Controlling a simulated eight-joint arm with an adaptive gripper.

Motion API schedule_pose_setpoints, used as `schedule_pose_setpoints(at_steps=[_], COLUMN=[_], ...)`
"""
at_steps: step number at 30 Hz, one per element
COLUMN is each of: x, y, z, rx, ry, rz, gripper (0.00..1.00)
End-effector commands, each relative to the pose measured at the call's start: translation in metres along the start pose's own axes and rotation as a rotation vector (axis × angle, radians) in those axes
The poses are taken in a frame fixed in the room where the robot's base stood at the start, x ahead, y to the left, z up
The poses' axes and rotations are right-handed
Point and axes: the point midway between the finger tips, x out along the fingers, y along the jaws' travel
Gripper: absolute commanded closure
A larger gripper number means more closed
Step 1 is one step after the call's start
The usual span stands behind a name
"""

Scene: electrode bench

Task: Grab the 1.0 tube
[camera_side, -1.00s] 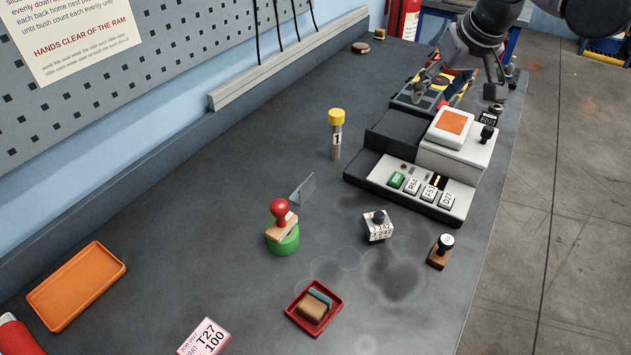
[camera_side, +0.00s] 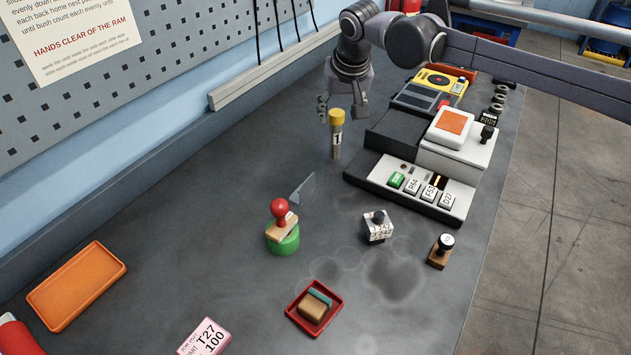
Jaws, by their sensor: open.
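The tube (camera_side: 336,138) stands upright on the dark bench, a little above the middle of the picture. It has a yellow cap and a pale label on which a "1" shows; the rest of the label is too small to read. My gripper (camera_side: 341,112) is open and points down. Its fingers are at about the height of the cap, one to the left and one to the right of it in the picture. I cannot tell whether they are around the tube or behind it. Nothing is held.
A grey-white machine (camera_side: 458,140) with labelled buttons stands right of the tube. A yellow-and-black device (camera_side: 437,83) lies behind it. A small grey plate (camera_side: 304,190) and a red-knobbed stamp on a green base (camera_side: 282,228) are in front. The bench left of the tube is clear.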

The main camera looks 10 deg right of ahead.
Motion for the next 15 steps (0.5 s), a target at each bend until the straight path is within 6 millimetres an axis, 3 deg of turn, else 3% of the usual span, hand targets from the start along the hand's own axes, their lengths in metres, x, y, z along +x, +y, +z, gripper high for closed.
schedule_pose_setpoints(at_steps=[8, 15], x=[0.021, 0.053], y=[0.0, -0.001], z=[0.001, 0.005], rx=[0.0, 0.001], ry=[0.0, 0.0], rz=[-0.001, -0.001], gripper=[0.48, 0.48])
